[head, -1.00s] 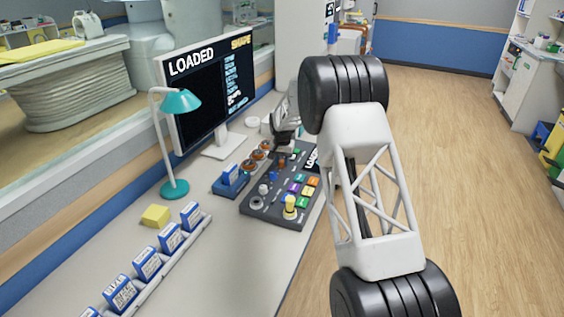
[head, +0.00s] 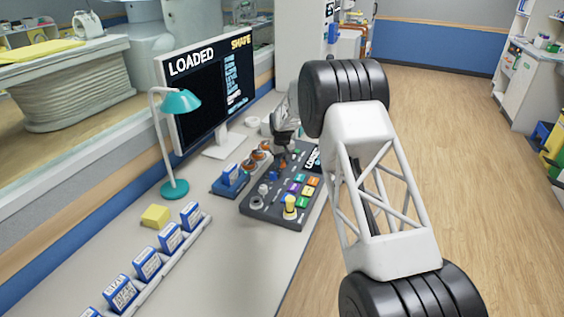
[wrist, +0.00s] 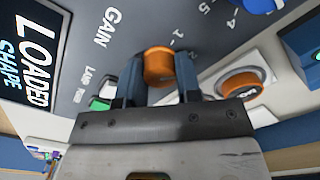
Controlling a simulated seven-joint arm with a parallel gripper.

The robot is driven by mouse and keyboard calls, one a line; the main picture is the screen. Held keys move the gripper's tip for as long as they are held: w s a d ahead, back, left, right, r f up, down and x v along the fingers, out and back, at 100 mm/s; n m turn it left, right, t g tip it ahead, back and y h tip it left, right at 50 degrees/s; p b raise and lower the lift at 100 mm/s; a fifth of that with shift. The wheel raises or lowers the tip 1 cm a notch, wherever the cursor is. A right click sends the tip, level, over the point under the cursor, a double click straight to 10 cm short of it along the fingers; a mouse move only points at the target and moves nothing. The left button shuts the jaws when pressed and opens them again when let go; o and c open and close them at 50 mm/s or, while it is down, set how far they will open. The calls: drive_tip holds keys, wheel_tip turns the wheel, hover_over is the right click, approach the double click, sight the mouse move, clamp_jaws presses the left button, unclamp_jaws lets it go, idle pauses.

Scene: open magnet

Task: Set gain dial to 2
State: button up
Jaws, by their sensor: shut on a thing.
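The gain dial (wrist: 158,65) is an orange knob on the dark grey control console (head: 264,210). In the wrist view it sits beside the printed word GAIN, with scale numbers including 1, 4 and 5 around it. My gripper (wrist: 159,74) has its two blue fingers on either side of the knob, shut on it. In the head view my gripper (head: 284,145) reaches down to the far part of the console and largely covers the dial. I cannot see which number the dial points at.
A second orange knob (wrist: 240,88) is close beside my gripper in the wrist view. Green and white buttons lie on its other side. A monitor (head: 205,95) reading LOADED and a teal lamp (head: 175,187) stand left of the console. Blue-and-white cartridges (head: 147,262) line the desk's near left.

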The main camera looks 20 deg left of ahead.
sight(282, 161)
idle(0.4)
drive_tip(key=o, duration=0.9)
drive_tip(key=shift+o, duration=0.2)
drive_tip(key=shift+r, duration=0.1)
drive_tip(key=shift+r, duration=3.8)
